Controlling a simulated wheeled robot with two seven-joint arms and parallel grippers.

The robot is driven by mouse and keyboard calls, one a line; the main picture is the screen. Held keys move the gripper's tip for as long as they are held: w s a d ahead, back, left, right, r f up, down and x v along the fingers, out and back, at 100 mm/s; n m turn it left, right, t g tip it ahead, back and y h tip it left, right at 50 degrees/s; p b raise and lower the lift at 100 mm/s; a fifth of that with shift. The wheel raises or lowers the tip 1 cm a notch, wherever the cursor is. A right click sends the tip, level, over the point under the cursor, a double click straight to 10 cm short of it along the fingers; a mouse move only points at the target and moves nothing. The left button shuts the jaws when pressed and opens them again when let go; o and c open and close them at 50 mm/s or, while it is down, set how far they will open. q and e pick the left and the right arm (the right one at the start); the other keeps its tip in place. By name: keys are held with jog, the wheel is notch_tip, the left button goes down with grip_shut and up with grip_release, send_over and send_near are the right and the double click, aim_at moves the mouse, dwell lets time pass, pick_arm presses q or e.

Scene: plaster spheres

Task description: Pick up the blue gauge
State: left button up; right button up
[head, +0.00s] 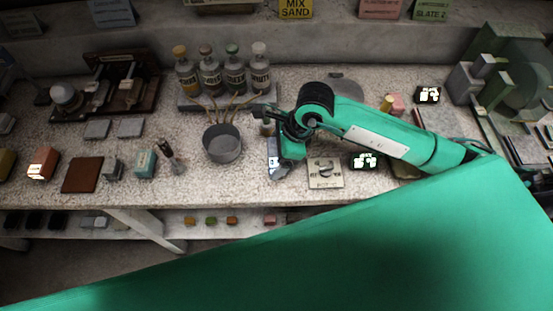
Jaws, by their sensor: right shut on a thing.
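My right arm reaches in from the right over the stone-topped bench. Its dark gripper (268,119) is shut, just right of the grey round pan. A narrow pale-blue thing with a rounded grey lower end, which looks like the blue gauge (273,152), shows directly below the gripper, beside the green wrist. The wrist and dark fingers hide part of this spot, so the contact and any gap to the bench are hard to see. My left gripper is out of view.
The grey pan (222,144) with thin sticks stands close left. Behind it several bottles (210,73) stand in a row. A square beige plate (325,173) and a black block (364,161) lie right of the gripper. A teal block (145,164) is farther left.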

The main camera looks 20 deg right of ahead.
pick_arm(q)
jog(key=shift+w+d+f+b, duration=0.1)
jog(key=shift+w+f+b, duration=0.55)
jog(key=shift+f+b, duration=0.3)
pick_arm(e)
notch_tip(320, 180, up, 16)
jog(key=shift+r, duration=0.25)
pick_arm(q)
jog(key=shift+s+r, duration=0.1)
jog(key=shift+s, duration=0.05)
pick_arm(e)
jog(key=shift+o, duration=1.4)
jog(key=shift+c, duration=0.4)
